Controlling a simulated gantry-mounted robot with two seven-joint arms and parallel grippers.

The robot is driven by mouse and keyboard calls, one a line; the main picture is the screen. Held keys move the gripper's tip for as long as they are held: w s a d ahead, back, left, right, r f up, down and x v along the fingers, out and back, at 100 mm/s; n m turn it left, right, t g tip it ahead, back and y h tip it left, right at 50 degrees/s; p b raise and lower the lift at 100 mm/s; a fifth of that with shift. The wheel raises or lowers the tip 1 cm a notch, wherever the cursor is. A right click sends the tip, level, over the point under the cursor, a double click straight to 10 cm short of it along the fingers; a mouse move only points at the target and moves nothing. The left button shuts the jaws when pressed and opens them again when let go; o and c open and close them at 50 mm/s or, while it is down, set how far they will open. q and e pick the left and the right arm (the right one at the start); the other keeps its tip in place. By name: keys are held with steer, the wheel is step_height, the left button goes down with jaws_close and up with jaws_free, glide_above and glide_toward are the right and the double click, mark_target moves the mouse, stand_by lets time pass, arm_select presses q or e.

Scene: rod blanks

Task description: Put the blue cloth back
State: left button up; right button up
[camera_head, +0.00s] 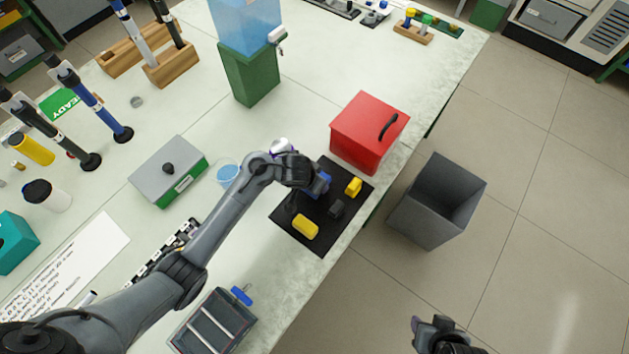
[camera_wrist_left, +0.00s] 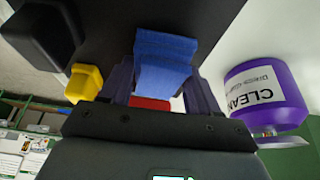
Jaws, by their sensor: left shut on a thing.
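The blue cloth (camera_wrist_left: 165,62), a folded blue block, is between the two fingers of my left gripper (camera_wrist_left: 160,88) in the wrist view. The left gripper (camera_head: 312,185) is shut on it. In the head view a little of the blue cloth (camera_head: 321,184) shows beside the gripper, over the black mat (camera_head: 313,242); I cannot tell whether it touches the mat. My right gripper (camera_head: 435,328) is at the bottom edge of the head view, off the table over the floor, and its opening is unclear.
Yellow pieces (camera_head: 305,226) (camera_head: 354,187) and a dark block (camera_head: 336,209) lie on the mat. A purple bottle marked CLEAN (camera_wrist_left: 265,95) stands close to the left gripper. A red box (camera_head: 368,133) is behind the mat; a grey bin (camera_head: 437,202) stands off the table's right edge.

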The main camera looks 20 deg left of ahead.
arm_select(q)
steer(key=shift+f, duration=0.15)
steer(key=o, duration=0.9)
steer(key=shift+o, duration=0.2)
steer(key=p+v, duration=0.9)
steer(key=v, duration=0.3)
steer(key=s+a+r, duration=0.2)
steer(key=s, duration=0.8)
steer(key=s+a+r+n+y, duration=0.1)
steer(key=s+a+r, duration=0.1)
steer(key=s, duration=0.9)
steer(key=shift+s+a+r+g, duration=0.15)
steer(key=shift+s+a+g, duration=0.15)
steer(key=shift+g, duration=0.1)
